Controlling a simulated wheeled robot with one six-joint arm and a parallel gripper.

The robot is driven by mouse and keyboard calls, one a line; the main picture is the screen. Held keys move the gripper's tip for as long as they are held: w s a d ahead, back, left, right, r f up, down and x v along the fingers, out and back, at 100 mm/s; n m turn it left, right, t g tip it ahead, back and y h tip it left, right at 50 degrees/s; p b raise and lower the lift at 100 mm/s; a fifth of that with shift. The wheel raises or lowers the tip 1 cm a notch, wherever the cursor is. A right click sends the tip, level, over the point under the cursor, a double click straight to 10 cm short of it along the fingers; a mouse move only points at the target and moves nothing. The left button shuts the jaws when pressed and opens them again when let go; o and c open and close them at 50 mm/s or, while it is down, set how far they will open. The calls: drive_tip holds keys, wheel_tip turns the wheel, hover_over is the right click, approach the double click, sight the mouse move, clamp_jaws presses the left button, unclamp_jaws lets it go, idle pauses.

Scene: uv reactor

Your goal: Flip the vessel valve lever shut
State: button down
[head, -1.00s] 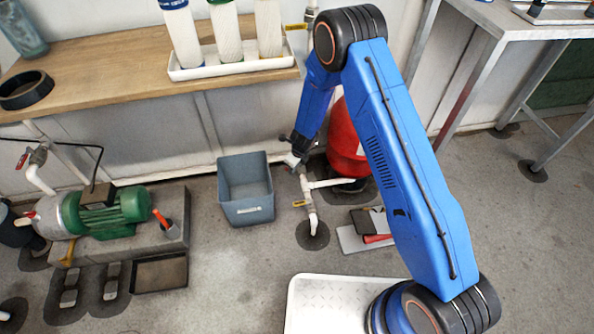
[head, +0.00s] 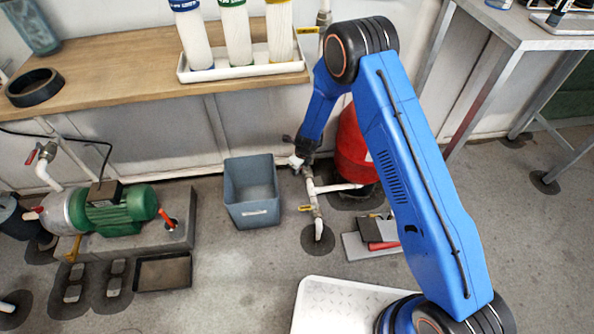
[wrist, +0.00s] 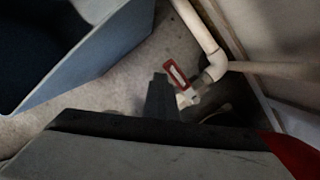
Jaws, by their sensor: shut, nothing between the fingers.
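The red vessel (head: 355,150) stands on the floor behind my blue arm, partly hidden by it. White pipework (head: 316,190) runs at its left, with a small yellow tag or handle (head: 304,208) on the lower pipe. My gripper (head: 297,160) is low beside the top of this pipework, shut and empty. In the wrist view a red-framed lever (wrist: 177,74) sits by a metal fitting on a white pipe (wrist: 202,35). The dark fingertips (wrist: 160,84) are just left of the lever; I cannot tell whether they touch it. The gripper hides this lever in the head view.
A grey-blue bin (head: 251,190) stands close left of the pipework. A green pump (head: 118,210) is further left. A wooden bench (head: 120,70) with filter cartridges (head: 236,35) is behind.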

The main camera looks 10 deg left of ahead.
drive_tip(key=shift+w+r, duration=0.15)
drive_tip(key=shift+w, duration=0.05)
drive_tip(key=v, duration=1.7)
drive_tip(key=shift+s, duration=0.25)
